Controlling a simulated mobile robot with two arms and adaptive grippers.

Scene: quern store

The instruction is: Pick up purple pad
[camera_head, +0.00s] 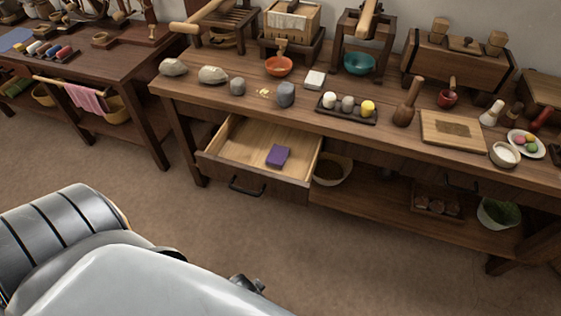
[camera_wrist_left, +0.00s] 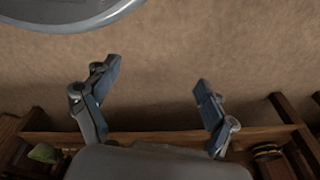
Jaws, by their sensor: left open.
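The purple pad (camera_head: 278,155) lies flat inside an open wooden drawer (camera_head: 232,174), near the drawer's front right. The drawer is pulled out from under the long wooden bench. My left gripper (camera_wrist_left: 157,78) is open and empty in the left wrist view, with its two fingers spread wide over the brown floor. In the head view my left arm fills the lower left, and only a small dark piece shows past it at the bottom. The pad does not show in the left wrist view. My right gripper is in neither view.
The bench top (camera_head: 215,97) holds stones, bowls, a tray of coloured balls (camera_head: 347,111) and a wooden mallet (camera_head: 407,103). A basket (camera_head: 332,170) stands on the lower shelf beside the drawer. The floor (camera_head: 330,250) before the drawer is clear.

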